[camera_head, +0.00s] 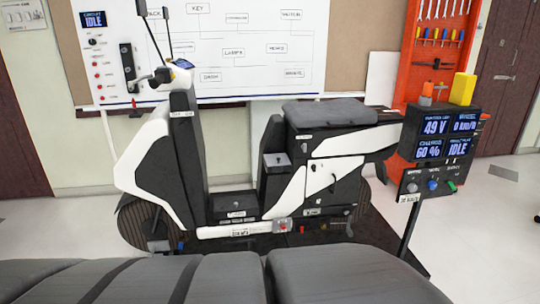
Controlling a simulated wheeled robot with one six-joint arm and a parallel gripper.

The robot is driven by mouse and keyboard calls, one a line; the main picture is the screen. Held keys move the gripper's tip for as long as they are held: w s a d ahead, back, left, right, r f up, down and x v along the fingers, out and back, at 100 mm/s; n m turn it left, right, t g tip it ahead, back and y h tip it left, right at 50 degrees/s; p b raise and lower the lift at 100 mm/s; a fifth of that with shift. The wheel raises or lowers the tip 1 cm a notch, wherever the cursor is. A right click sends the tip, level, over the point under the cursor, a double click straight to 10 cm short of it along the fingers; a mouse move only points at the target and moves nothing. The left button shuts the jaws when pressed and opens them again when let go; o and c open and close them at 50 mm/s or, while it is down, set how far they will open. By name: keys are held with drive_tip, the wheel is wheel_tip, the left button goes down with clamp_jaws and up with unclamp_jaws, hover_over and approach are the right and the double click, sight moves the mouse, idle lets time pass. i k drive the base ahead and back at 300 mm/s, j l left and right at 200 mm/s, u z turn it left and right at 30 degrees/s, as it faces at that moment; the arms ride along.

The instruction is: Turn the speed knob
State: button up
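A dark control box on a stand (431,172) is at the right, beside the scooter's rear. On its sloped lower face sit a grey knob (412,187), a blue knob (432,184) and a green control (451,186). Their labels are too small to read, so I cannot tell which is the speed knob. Above them, a display (444,133) reads 49 V, 0 km/h, 60 % and IDLE. My gripper is not in view, and nothing visible touches the controls.
A white and black scooter (335,177) stands on a dark base plate in the middle. A yellow block (463,89) is on top of the control box. An orange tool board (432,55) stands behind it. A labelled whiteboard (255,45) is on the back wall. Floor at the right is clear.

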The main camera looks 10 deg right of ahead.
sight(412, 187)
drive_tip(key=z, duration=1.45)
drive_tip(key=i+l+z, duration=0.1)
drive_tip(key=i+l, duration=0.25)
drive_tip(key=i, duration=0.15)
drive_tip(key=i+l+z, duration=0.1)
drive_tip(key=i+l, duration=0.25)
drive_tip(key=i, duration=0.2)
